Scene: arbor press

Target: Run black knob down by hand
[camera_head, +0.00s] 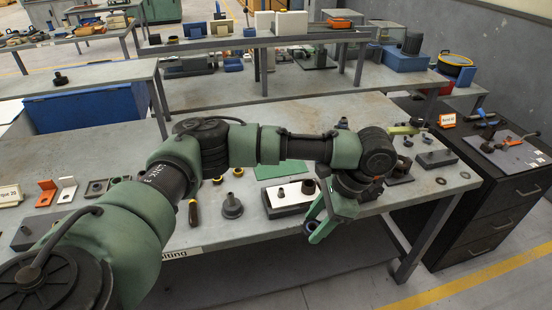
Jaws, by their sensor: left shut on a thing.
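My left gripper (318,228) reaches in from the left and hangs at the table's front edge, beside the right end of a dark block. Its green fingers are shut on a small dark thing, mostly hidden, so I cannot tell if it is the black knob. The dark block (275,212) lies near the front edge with small upright pieces on it. A dark grey piece with a round base and a stem (232,207) stands left of the block. My right gripper is not in view.
Orange and white brackets (46,194) stand at far left. A black drawer cabinet (480,215) stands at right. My left arm crosses above the worktable (225,235) and hides its middle.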

